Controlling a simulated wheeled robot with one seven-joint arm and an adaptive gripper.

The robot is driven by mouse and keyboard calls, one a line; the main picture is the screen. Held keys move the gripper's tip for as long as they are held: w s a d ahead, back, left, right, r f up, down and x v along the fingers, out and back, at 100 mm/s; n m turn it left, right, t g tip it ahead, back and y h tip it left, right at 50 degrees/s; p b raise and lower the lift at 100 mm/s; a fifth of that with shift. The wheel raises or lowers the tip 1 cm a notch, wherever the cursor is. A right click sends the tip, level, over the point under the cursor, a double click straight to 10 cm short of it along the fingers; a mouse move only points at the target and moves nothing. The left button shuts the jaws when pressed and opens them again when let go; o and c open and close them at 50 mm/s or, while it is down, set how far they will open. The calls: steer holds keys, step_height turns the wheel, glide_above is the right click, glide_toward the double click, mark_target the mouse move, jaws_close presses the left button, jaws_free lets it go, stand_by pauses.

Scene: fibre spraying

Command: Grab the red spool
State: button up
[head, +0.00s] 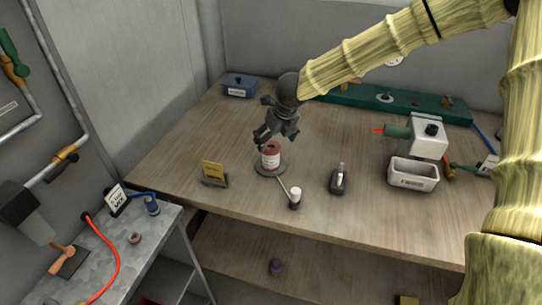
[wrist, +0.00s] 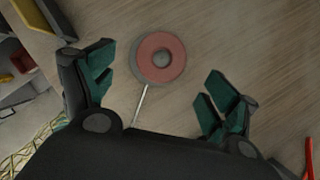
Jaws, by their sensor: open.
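The red spool (head: 270,156) stands upright on a grey round base on the wooden table, with a white label on its side. In the wrist view the spool (wrist: 150,58) shows from above as a red ring around a grey centre. My gripper (head: 276,139) is just above the spool in the head view. In the wrist view my gripper (wrist: 158,92) has its green-padded fingers wide apart, with nothing between them touching. The spool lies beyond the fingertips, between their lines and nearer the left finger.
A thin rod runs from the base to a small white-topped post (head: 295,198). A yellow card on a stand (head: 213,173) is to the left, a dark bottle (head: 338,180) to the right. A white bin (head: 413,174) stands further right. A blue box (head: 240,86) sits at the back.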

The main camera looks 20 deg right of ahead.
mark_target(271, 148)
steer(key=shift+p+x, duration=1)
steer(key=shift+x, duration=2.7)
steer(key=c, duration=1.2)
steer(key=shift+c, duration=0.6)
steer(key=shift+r, duration=0.15)
